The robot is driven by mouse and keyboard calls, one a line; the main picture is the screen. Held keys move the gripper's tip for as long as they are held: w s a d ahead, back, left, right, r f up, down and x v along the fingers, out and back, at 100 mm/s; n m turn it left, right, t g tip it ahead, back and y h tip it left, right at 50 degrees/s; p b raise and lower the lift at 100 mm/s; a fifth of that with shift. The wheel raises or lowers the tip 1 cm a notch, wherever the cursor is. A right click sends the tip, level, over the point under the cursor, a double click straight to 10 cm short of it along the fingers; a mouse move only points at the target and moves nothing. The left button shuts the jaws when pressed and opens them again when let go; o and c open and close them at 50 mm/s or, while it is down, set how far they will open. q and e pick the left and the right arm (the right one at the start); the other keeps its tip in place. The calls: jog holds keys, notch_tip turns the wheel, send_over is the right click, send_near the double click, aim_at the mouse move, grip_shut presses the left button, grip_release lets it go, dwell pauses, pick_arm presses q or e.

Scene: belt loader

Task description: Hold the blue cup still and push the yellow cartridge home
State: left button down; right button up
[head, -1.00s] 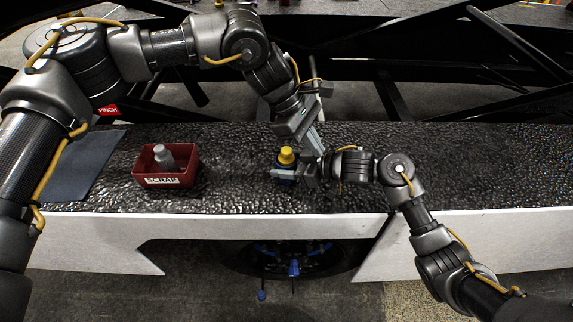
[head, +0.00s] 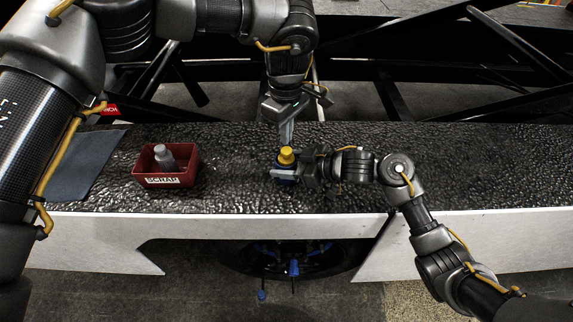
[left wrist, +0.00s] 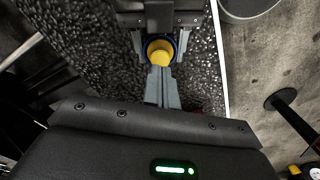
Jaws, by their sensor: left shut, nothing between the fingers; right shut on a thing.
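The yellow cartridge (head: 286,154) stands in the blue cup (head: 285,180) on the dark textured belt, with its top above the rim. My right gripper (head: 284,174) is shut on the blue cup from the right side. My left gripper (head: 287,143) is shut and empty, pointing down just above or behind the cartridge; I cannot tell whether it touches. In the left wrist view the left fingers (left wrist: 160,80) reach to the edge of the yellow cartridge (left wrist: 160,50), and a thin blue rim of the cup (left wrist: 176,47) shows around it.
A red scrap box (head: 184,180) holding a grey bottle-like piece (head: 164,157) stands left on the belt. A dark flat mat (head: 85,165) lies at the far left. The belt (head: 460,170) right of my right arm is clear. A white side rail (head: 230,225) runs along the near edge.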

pick_arm(q)
jog(key=shift+f, duration=1.2)
jog(key=shift+f, duration=0.2)
notch_tip(320, 180, up, 15)
dwell(0.9)
dwell(0.5)
pick_arm(e)
jog(key=o, duration=1.2)
jog(key=shift+d, duration=0.1)
